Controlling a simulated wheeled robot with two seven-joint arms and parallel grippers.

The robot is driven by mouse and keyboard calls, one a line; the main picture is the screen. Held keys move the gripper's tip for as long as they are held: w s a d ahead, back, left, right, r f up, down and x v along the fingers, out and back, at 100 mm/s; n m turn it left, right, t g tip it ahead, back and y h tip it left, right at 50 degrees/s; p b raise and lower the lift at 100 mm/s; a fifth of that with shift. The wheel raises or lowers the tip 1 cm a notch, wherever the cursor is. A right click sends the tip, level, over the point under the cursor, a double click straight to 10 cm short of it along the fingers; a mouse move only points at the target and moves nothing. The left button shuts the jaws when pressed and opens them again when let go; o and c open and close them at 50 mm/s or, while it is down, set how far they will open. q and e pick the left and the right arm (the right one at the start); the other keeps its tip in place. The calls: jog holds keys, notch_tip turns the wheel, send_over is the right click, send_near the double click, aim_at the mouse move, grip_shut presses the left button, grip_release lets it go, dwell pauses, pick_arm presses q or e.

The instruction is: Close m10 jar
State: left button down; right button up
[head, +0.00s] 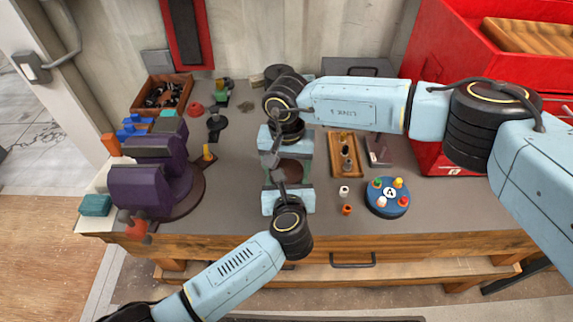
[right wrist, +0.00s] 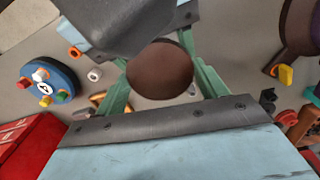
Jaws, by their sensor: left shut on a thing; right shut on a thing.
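A brown round lid (head: 289,169) shows at the middle of the bench, between my two facing grippers; it also shows from above in the right wrist view (right wrist: 160,68). My right gripper (head: 287,156) comes from the back, its green fingers on either side of the lid and shut on it. My left gripper (head: 288,184) comes from the front and is shut at the same spot. The m10 jar's body is hidden by the lid and the grippers. I cannot see how the lid sits on the jar.
A blue round board (head: 388,208) with coloured pegs stands to the right, near small white (head: 344,192) and orange (head: 347,210) parts. A wooden tray (head: 334,160) lies behind them. Purple machines (head: 150,190) stand left. A red cabinet (head: 425,110) stands right.

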jog(key=shift+a+m, duration=0.1)
jog(key=shift+m, duration=1)
jog(key=o, duration=1.1)
jog(key=shift+r, duration=2.3)
jog(key=shift+c, duration=0.2)
jog(key=shift+r+n, duration=1.7)
jog(key=shift+r, duration=0.05)
